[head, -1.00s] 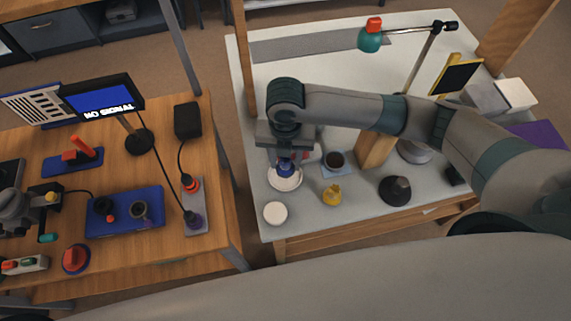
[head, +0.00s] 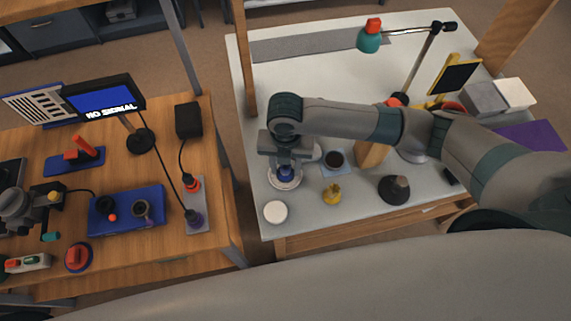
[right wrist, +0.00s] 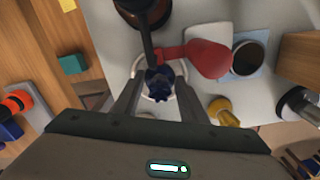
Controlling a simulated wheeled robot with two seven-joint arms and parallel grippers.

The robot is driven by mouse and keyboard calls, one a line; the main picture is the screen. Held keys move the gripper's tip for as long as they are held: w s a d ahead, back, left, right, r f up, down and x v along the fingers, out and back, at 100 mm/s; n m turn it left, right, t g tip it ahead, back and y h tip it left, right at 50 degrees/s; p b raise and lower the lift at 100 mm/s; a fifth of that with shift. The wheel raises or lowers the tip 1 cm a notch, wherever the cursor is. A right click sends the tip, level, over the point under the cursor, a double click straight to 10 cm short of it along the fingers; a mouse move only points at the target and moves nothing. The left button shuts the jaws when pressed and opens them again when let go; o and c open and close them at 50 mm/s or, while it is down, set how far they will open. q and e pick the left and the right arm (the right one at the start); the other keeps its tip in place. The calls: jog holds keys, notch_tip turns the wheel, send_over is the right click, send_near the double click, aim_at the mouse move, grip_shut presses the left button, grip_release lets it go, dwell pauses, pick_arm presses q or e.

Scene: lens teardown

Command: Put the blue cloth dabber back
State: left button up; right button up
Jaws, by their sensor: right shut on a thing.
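The blue cloth dabber (head: 286,173) is upright between the fingers of my right gripper (head: 285,165), over a round white dish (head: 272,184). In the right wrist view the bunched dark blue dabber (right wrist: 160,83) sits between the fingertips, with the dish rim (right wrist: 143,67) showing around it. My right gripper is shut on the dabber. I cannot tell whether the dabber's lower end touches the dish. My left gripper is not in view.
A white round lid (head: 275,212) lies in front of the dish. A red bulb (right wrist: 208,58) lies close beside the dabber. The table's front edge is near.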

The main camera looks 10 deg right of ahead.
jog(key=shift+f, duration=0.1)
jog(key=o, duration=1)
notch_tip(320, 180, up, 11)
jog(key=b, duration=0.2)
jog(key=shift+b, duration=0.4)
jog(key=shift+r, duration=0.65)
